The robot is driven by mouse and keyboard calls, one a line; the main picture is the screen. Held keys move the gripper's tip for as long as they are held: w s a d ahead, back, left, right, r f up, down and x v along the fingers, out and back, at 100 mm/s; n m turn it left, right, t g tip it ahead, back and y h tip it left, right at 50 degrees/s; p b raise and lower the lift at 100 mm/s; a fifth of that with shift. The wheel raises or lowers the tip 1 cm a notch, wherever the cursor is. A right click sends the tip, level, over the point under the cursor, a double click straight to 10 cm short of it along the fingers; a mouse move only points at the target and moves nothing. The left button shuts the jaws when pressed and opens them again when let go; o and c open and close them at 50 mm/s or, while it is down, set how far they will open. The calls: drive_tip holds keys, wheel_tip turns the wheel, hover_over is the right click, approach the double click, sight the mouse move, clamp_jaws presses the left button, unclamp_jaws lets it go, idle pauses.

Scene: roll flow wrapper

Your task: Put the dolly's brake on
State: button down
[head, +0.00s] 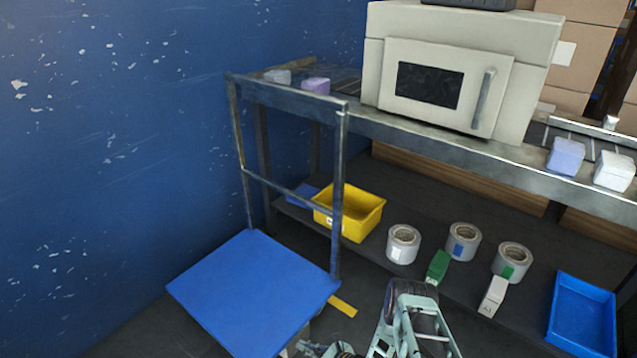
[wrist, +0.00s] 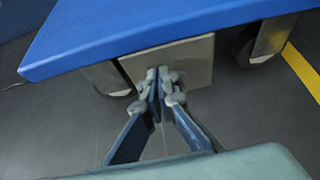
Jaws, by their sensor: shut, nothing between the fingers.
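The dolly has a flat blue deck (head: 253,290) and an upright grey metal handle frame (head: 341,190). In the wrist view the deck's blue edge (wrist: 110,45) runs across the top. Below it hangs a beige plate (wrist: 190,58), perhaps the brake pedal, between two wheels (wrist: 105,77). My gripper (wrist: 160,80) is shut and empty, its fingertips overlapping the plate's lower middle part. I cannot tell whether they touch it. The plate's tilt and the brake's state are not clear. In the head view my gripper is partly cut off at the bottom edge.
A shelf unit stands behind the dolly. Its lower shelf bears a yellow bin (head: 362,215), several tape rolls (head: 403,246) and a blue tray (head: 583,318). A beige machine (head: 450,75) sits above. A blue wall (head: 100,150) is at left. Yellow floor tape (head: 343,306) lies beside the dolly.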

sight(302, 336)
drive_tip(key=shift+w+d+f, duration=0.1)
drive_tip(key=shift+f, duration=0.1)
idle(0.5)
drive_tip(key=shift+w+d+r, duration=0.15)
drive_tip(key=shift+w+d, duration=0.25)
drive_tip(key=shift+w, duration=0.1)
drive_tip(key=shift+w+d, duration=0.4)
drive_tip(key=shift+w, duration=0.1)
idle(0.5)
drive_tip(key=shift+w+d+r, duration=0.1)
drive_tip(key=shift+r, duration=0.15)
drive_tip(key=shift+s+d+p, duration=0.3)
drive_tip(key=shift+s+d, duration=0.65)
drive_tip(key=shift+d, duration=0.25)
drive_tip(key=shift+s+d+p, duration=0.25)
drive_tip(key=shift+s+d, duration=0.65)
drive_tip(key=shift+d, duration=0.25)
